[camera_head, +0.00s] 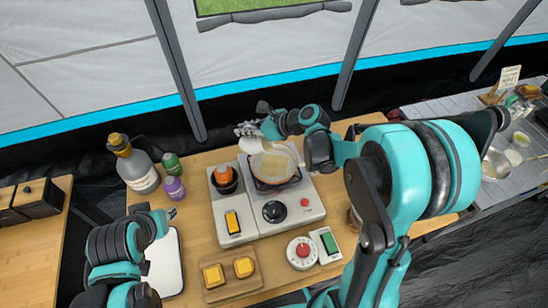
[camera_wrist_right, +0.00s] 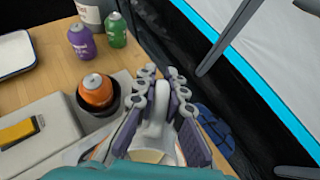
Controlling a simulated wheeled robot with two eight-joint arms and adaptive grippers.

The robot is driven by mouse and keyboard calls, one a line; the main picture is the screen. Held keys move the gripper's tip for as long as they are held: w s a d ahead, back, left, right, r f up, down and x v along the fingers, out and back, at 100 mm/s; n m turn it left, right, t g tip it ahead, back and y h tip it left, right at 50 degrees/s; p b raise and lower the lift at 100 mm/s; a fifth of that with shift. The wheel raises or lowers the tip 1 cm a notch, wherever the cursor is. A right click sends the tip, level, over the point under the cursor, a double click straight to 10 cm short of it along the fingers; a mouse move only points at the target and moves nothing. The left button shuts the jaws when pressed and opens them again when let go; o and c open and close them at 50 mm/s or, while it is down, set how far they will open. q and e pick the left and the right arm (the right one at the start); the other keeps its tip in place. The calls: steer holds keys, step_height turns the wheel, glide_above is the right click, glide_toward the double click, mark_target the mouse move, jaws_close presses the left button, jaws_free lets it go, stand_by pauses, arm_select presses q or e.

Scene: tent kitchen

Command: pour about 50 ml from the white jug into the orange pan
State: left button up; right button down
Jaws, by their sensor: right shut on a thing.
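The white jug (camera_head: 249,145) is held at the far side of the stove, beside and above the orange pan (camera_head: 294,157). My right gripper (camera_head: 262,122) is shut on the jug. In the right wrist view, its fingers (camera_wrist_right: 155,92) close around the jug's white handle (camera_wrist_right: 156,103); most of the body is hidden below. The pan sits on the burner and shows a pale yellowish interior. I cannot tell whether liquid is flowing from the jug. My left gripper (camera_head: 165,216) is at the left, near a white tray; its opening is unclear.
An orange can (camera_head: 223,174) stands in a dark cup (camera_wrist_right: 112,104) left of the pan. Purple (camera_head: 174,188) and green bottles and a large grey bottle (camera_head: 137,165) stand at the back left. A board with yellow blocks (camera_head: 229,276) lies in front.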

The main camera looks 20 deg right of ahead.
steer(key=shift+s+d+t+y+b, duration=0.1)
steer(key=shift+t+y+b, duration=0.2)
steer(key=shift+b, duration=0.1)
steer(key=shift+s+d+r+t+y+b, duration=0.2)
steer(key=shift+d+r+t+y+b, duration=0.1)
steer(key=shift+r+y+b, duration=0.1)
steer(key=shift+s+d+r+t+y+b, duration=0.2)
steer(key=shift+r+t+y+b, duration=0.1)
steer(key=shift+y+b, duration=0.1)
stand_by(1.7)
steer(key=w+a+g+h+p, duration=0.1)
steer(key=p, duration=0.2)
steer(key=shift+a+f+g+h+p, duration=0.1)
steer(key=shift+a+g+h+p, duration=0.1)
steer(key=shift+g+h+p, duration=0.2)
steer(key=shift+w+a+f+h+p, duration=0.15)
steer(key=shift+f+h+p, duration=0.15)
steer(key=shift+h, duration=0.2)
steer(key=shift+f+b, duration=0.25)
steer(key=shift+b, duration=0.05)
